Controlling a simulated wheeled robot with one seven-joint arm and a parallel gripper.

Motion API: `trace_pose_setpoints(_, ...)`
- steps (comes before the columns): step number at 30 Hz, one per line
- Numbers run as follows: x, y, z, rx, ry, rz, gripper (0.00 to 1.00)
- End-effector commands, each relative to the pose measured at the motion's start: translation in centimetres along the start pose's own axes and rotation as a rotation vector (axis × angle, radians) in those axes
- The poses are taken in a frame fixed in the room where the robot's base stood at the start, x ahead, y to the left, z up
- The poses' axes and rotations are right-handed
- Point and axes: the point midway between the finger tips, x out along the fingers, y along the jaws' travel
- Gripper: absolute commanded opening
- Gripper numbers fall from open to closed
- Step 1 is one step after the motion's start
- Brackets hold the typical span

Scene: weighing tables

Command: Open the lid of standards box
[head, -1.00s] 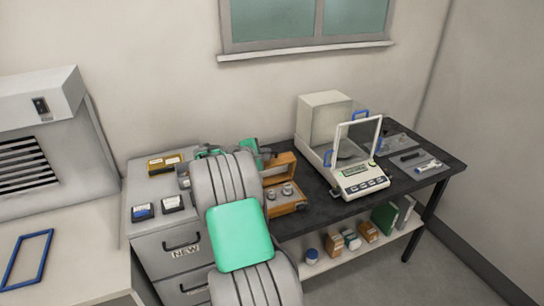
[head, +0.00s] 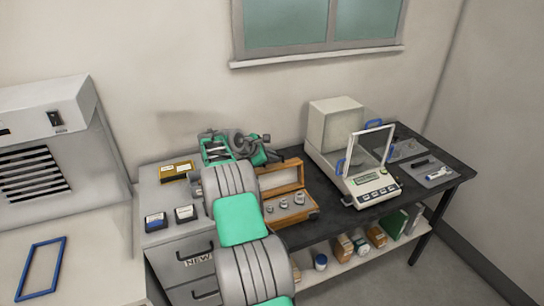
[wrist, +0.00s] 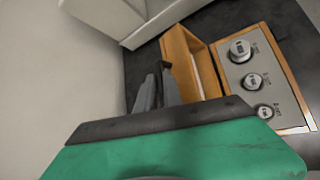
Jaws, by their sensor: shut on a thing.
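The standards box (head: 309,214) is a wooden case on the dark table, holding several metal weights in a grey insert. Its lid (head: 284,177) stands raised at the back of the box. My gripper (head: 276,156) is at the lid's upper left edge, shut on the lid. In the wrist view, the gripper's grey fingers (wrist: 158,88) are against the outer side of the wooden lid (wrist: 184,62); their exact contact is partly hidden. The box with its weights (wrist: 262,75) shows at the right there.
A balance (head: 366,186) with a clear draft shield stands right of the box. Trays with small tools (head: 430,172) lie farther right. A shelf below holds bottles and cartons.

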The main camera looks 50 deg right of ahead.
Motion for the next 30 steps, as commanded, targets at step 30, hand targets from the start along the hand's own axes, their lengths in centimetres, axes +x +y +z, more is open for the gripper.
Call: trace_pose_setpoints(30,-5.2,0.0,-0.2,0.002,0.001,0.006,0.33)
